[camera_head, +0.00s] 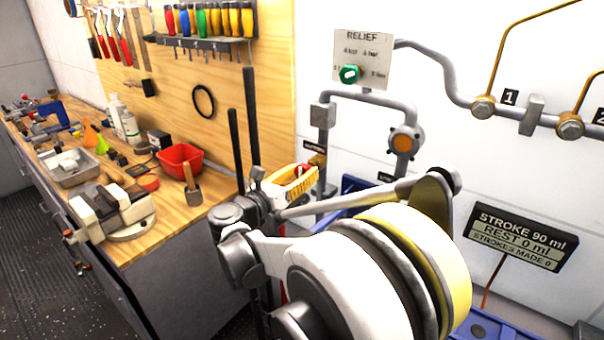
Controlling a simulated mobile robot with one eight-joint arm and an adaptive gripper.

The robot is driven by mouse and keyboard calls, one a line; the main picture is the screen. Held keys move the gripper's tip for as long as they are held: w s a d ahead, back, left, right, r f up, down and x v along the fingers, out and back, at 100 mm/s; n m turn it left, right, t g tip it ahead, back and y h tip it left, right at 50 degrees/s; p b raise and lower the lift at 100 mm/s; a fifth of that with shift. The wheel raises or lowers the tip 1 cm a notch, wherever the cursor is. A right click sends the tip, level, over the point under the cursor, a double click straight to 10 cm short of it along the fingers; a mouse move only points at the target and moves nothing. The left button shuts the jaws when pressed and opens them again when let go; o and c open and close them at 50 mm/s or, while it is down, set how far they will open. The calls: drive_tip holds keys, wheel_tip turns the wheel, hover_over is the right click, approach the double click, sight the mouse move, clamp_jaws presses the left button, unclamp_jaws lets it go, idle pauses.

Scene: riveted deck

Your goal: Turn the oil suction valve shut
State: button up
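A small dark label that seems to read SUCTION (315,146) is on the white wall. Just below it a brass-coloured valve body (318,160) sits on the grey pipe. A small red part (301,168) shows beside it, perhaps the valve's handle. A yellow, slotted part that looks like my gripper (292,184) is right in front of the red part. It covers much of the valve. I cannot tell whether it touches the handle, or whether its fingers are open or shut.
A sign (517,237) reads STROKE 90 ml, REST 0 ml, STROKES MADE 0. Two dark upright bars (251,125) stand near the gripper. A cluttered workbench (170,220) is at left.

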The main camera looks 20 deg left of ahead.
drive_tip(key=c, duration=0.5)
drive_tip(key=shift+m, duration=0.4)
drive_tip(key=m, duration=0.2)
drive_tip(key=shift+m, duration=0.4)
drive_tip(key=m, duration=0.4)
drive_tip(key=shift+m+p, duration=0.3)
drive_tip(key=m, duration=0.9)
drive_tip(key=shift+d, duration=0.1)
drive_tip(key=shift+m, duration=0.5)
